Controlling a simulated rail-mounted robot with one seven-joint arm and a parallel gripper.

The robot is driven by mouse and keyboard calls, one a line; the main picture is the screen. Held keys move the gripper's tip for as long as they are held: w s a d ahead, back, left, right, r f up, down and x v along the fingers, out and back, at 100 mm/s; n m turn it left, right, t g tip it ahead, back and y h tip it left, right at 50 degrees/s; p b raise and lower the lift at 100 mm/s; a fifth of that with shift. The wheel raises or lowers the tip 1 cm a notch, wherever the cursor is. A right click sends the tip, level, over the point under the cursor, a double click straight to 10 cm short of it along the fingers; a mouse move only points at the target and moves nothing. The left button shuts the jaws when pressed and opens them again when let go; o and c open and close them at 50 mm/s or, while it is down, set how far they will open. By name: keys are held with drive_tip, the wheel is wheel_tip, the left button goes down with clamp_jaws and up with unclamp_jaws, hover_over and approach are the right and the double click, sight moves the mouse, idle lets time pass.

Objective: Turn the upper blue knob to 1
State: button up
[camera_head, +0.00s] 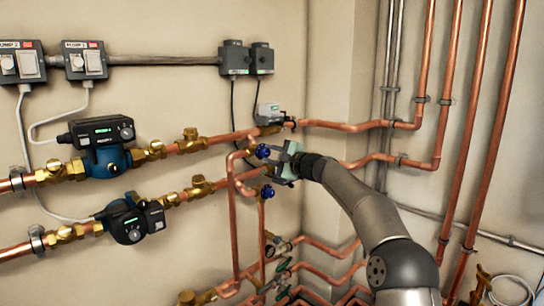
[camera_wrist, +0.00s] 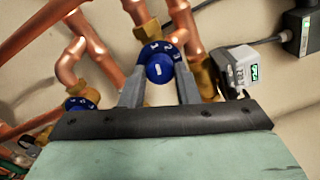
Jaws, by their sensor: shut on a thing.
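The upper blue knob (camera_wrist: 160,68) sits between the two fingers of my gripper (camera_wrist: 160,88) in the wrist view, and the fingers are shut on it from both sides. White numbers and a white mark show on the knob's face; I cannot tell which number it is set to. In the head view the upper blue knob (camera_head: 263,151) is at the left of my gripper (camera_head: 273,157), partly covered by the fingers. The lower blue knob (camera_head: 267,191) is below it, and it also shows in the wrist view (camera_wrist: 78,104) at the left, apart from the gripper.
Copper pipes (camera_wrist: 85,45) run close around the knobs. A grey device with a green display (camera_wrist: 245,72) is right of the gripper in the wrist view. Two pumps (camera_head: 107,158) are on the left wall. Green-handled valves (camera_head: 284,264) are below. Tall pipes (camera_head: 505,90) stand at the right.

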drive_tip(key=o, duration=1)
drive_tip(key=shift+c, duration=0.2)
drive_tip(key=shift+d, duration=0.1)
drive_tip(key=shift+s+d+b, duration=0.25)
drive_tip(key=shift+d+b, duration=0.05)
drive_tip(key=shift+d, duration=0.05)
drive_tip(key=b+v, duration=0.4)
drive_tip(key=v, duration=1.2)
drive_tip(key=shift+s, duration=0.25)
drive_tip(key=s+a+f+n+g+h+p, duration=0.25)
drive_tip(key=s+g+p, duration=0.2)
drive_tip(key=s, duration=0.55)
drive_tip(key=s+a+f+n+g+h+p, duration=0.2)
drive_tip(key=s+f+n+g+h+p, duration=0.15)
drive_tip(key=s+p, duration=0.4)
drive_tip(key=s+d+f+n+g+h+p, duration=0.1)
drive_tip(key=s+d, duration=0.3)
drive_tip(key=s, duration=0.5)
drive_tip(key=s+d+f+n+g+h+p, duration=0.1)
drive_tip(key=s+d+f+n+h+p, duration=0.2)
drive_tip(key=s, duration=0.6)
drive_tip(key=s+d+f+n+g+h+p, duration=0.1)
drive_tip(key=s+d+f+n+h+p, duration=0.1)
drive_tip(key=s+d, duration=0.4)
drive_tip(key=s+h+p, duration=0.1)
drive_tip(key=s, duration=0.3)
drive_tip(key=shift+d+f+h, duration=0.2)
drive_tip(key=shift+f+h, duration=0.1)
